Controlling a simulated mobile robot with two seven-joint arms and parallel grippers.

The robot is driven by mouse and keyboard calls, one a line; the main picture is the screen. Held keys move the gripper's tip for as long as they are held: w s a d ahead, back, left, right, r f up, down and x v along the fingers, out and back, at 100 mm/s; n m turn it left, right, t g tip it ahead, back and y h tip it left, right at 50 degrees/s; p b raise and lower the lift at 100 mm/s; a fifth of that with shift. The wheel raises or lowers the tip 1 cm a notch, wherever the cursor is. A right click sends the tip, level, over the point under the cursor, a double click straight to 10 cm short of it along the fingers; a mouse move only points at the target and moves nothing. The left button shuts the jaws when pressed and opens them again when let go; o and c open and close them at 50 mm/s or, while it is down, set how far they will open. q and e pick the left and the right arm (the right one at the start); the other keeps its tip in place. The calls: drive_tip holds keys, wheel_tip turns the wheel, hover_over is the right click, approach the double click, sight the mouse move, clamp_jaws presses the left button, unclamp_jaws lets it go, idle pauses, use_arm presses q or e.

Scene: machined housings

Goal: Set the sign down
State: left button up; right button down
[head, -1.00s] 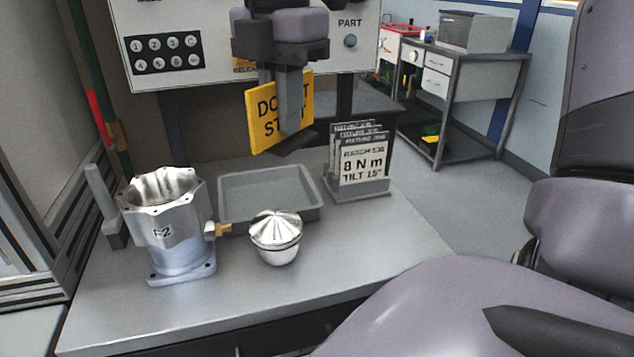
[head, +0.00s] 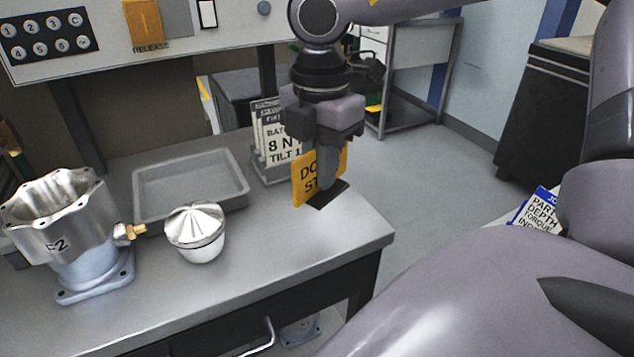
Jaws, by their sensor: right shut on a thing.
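The sign (head: 305,181) is a yellow-orange plate with dark lettering, partly hidden behind my gripper. My right gripper (head: 328,180) is shut on it. The sign is upright and slightly tilted in the picture, near the right end of the grey metal table (head: 290,243). My left gripper is not in view.
A rack of white cards (head: 275,140) stands just behind the sign. A grey tray (head: 190,183), a silver domed part (head: 195,235) and a housing marked 2 (head: 62,240) stand to the left. The table's right front corner is clear.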

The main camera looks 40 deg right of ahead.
drive_tip(key=shift+f, duration=3.4)
drive_tip(key=shift+f+b, duration=0.2)
drive_tip(key=shift+b, duration=0.2)
drive_tip(key=c, duration=1.2)
unclamp_jaws()
drive_tip(key=shift+r, duration=0.1)
drive_tip(key=shift+r+p, duration=0.3)
drive_tip(key=shift+p, duration=0.15)
wheel_tip(320, 180, up, 12)
drive_tip(key=shift+f, duration=0.15)
